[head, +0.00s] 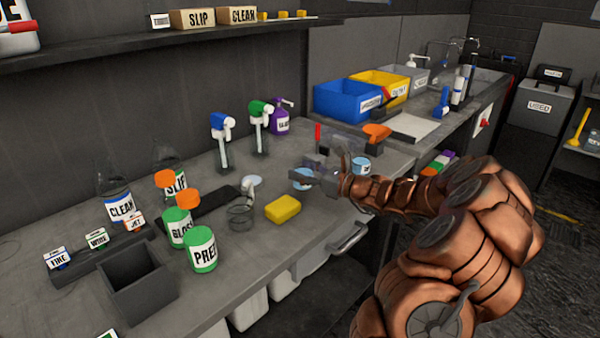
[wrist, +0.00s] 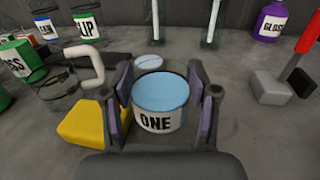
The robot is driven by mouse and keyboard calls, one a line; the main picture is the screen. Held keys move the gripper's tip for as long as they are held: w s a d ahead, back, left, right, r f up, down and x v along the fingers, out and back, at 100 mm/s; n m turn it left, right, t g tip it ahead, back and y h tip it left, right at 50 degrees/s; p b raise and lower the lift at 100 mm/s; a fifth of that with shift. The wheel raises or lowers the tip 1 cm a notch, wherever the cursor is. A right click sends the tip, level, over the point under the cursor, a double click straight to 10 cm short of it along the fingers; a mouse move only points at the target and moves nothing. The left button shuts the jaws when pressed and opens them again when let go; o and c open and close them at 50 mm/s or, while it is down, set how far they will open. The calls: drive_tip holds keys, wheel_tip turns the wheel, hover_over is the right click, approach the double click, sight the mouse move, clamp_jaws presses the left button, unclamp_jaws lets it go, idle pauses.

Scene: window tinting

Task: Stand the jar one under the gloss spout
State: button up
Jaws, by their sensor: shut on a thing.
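My gripper (head: 310,179) is shut on the jar one (wrist: 158,122), a white jar labelled ONE with a light blue top face. The wrist view shows it upright between both fingers; in the head view the jar (head: 302,174) is partly hidden by them. Whether it touches the bench is unclear. Behind it stand two spouts, one with a blue head (head: 222,121) and one with a green head (head: 259,109), left of and beyond my gripper. Only their lower stems (wrist: 213,22) show in the wrist view. No readable label shows which is the gloss spout.
A yellow sponge (head: 283,208), a clear glass (head: 240,216) and a white curved piece (wrist: 95,62) are left of the jar. A pale disc (wrist: 149,62) lies just behind it. A purple bottle (head: 280,120) and a red-handled tool (wrist: 309,35) stand right. Bench before the spouts looks mostly clear.

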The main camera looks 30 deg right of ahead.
drive_tip(key=shift+w+d+f+p, duration=0.1)
drive_tip(key=shift+w+d, duration=0.25)
drive_tip(key=shift+w, duration=0.4)
drive_tip(key=shift+w+d+f+p, duration=0.15)
drive_tip(key=shift+w+d, duration=0.2)
drive_tip(key=shift+w, duration=0.4)
drive_tip(key=shift+w+d+f+p, duration=0.1)
drive_tip(key=shift+w+d, duration=0.25)
drive_tip(key=shift+w, duration=0.4)
drive_tip(key=shift+f, duration=1.6)
drive_tip(key=shift+f, duration=0.15)
drive_tip(key=o, duration=1.2)
